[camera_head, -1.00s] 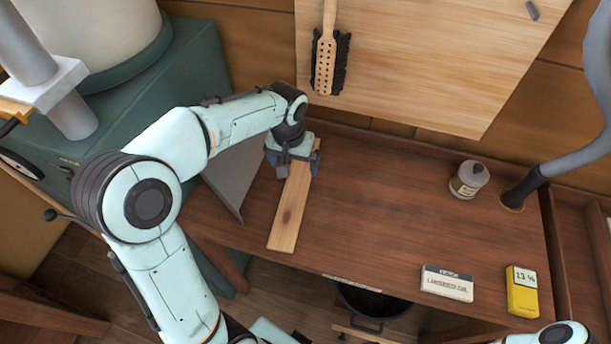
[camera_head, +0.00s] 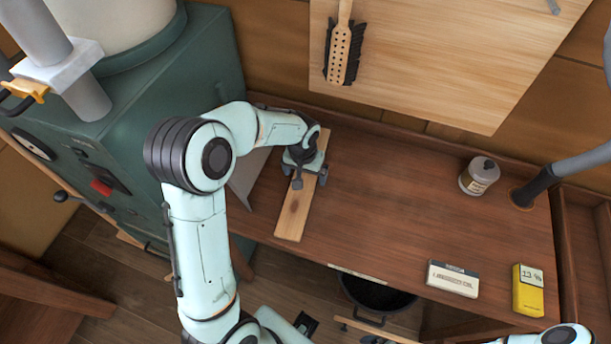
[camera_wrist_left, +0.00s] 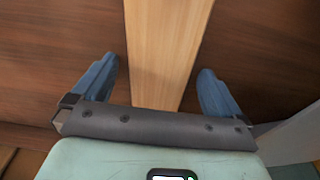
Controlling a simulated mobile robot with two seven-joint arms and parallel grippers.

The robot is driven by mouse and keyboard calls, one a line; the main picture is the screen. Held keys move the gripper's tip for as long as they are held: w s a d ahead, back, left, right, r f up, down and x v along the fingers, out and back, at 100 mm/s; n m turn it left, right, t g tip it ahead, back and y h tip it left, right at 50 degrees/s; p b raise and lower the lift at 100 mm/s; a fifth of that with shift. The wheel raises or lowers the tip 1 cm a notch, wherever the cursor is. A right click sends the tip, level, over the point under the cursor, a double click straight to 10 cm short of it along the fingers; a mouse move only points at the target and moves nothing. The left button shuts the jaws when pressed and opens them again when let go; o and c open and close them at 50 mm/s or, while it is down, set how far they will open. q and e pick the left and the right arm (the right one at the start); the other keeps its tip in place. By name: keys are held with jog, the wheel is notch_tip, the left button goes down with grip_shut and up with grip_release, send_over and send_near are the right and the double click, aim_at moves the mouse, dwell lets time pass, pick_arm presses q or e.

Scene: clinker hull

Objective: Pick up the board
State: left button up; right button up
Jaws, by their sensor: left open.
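The board (camera_head: 293,213) is a narrow, light wooden plank lying flat on the brown bench, running from near the back edge toward the front. My left gripper (camera_head: 304,180) is over its middle, pointing down, and hides part of it. In the left wrist view the board (camera_wrist_left: 165,45) runs between the two blue fingers of my left gripper (camera_wrist_left: 158,88), with a gap on each side. The gripper is open and the fingers do not touch the board. Part of my right arm shows at the bottom right, but its gripper is not visible.
The bench (camera_head: 400,190) has free room right of the board. A grey sheet-like piece (camera_head: 248,177) lies left of the board. A green machine (camera_head: 160,130) stands left.

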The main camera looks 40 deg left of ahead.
pick_arm(q)
jog(key=shift+r, duration=0.1)
jog(key=c, duration=1.2)
